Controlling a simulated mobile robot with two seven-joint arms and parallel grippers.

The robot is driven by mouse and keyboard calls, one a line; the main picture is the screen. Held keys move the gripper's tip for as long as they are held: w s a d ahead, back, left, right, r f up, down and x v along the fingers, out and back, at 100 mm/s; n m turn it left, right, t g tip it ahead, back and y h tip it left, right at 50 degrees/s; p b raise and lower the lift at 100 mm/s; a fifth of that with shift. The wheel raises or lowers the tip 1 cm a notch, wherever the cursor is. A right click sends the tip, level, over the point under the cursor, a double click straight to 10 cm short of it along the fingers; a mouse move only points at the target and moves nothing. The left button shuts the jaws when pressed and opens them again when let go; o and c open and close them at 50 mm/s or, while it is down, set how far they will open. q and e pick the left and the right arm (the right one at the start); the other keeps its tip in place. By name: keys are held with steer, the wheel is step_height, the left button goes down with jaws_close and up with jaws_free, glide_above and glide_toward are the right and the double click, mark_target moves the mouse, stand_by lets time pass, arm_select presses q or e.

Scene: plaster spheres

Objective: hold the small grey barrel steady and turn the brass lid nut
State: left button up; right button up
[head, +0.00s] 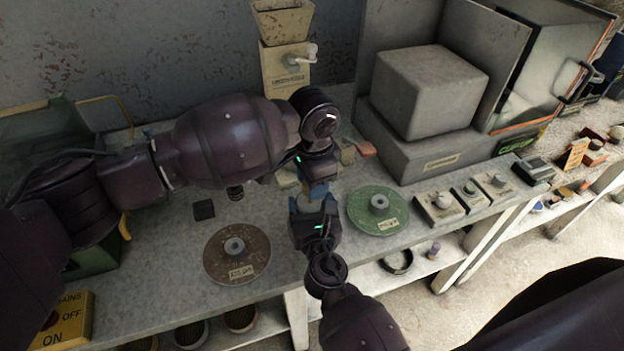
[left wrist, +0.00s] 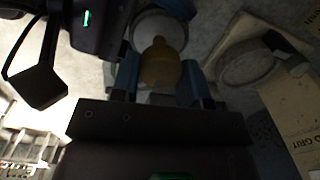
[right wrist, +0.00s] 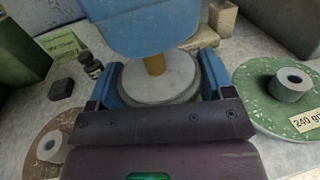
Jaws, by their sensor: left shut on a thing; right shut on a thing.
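The small grey barrel (right wrist: 160,82) stands between the blue fingers of my right gripper (right wrist: 160,88) in the right wrist view, and that gripper is shut on it. The brass lid nut (right wrist: 154,65) sits on top of the barrel. My left gripper (left wrist: 160,80) is shut on the nut (left wrist: 160,64) in the left wrist view, with a blue finger on each side. In the head view, my left gripper (head: 318,188) is just above my right gripper (head: 313,208). The grippers mostly hide the barrel and nut there.
A green disc (head: 365,212) lies to the right on the grey bench and a brown disc (head: 214,262) to the left. A small dark bottle (right wrist: 92,68) and dark block (head: 204,209) are nearby. Switch boxes (head: 438,209) line the bench's right side. A large grey box (head: 430,92) stands behind.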

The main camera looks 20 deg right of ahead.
arm_select(q)
steer(key=shift+m, duration=0.6)
steer(key=o, duration=0.9)
step_height(320, 180, up, 12)
steer(key=shift+s+r, duration=0.1)
steer(key=shift+s, duration=0.05)
stand_by(0.4)
arm_select(e)
steer(key=o, duration=0.9)
steer(key=shift+c, duration=0.2)
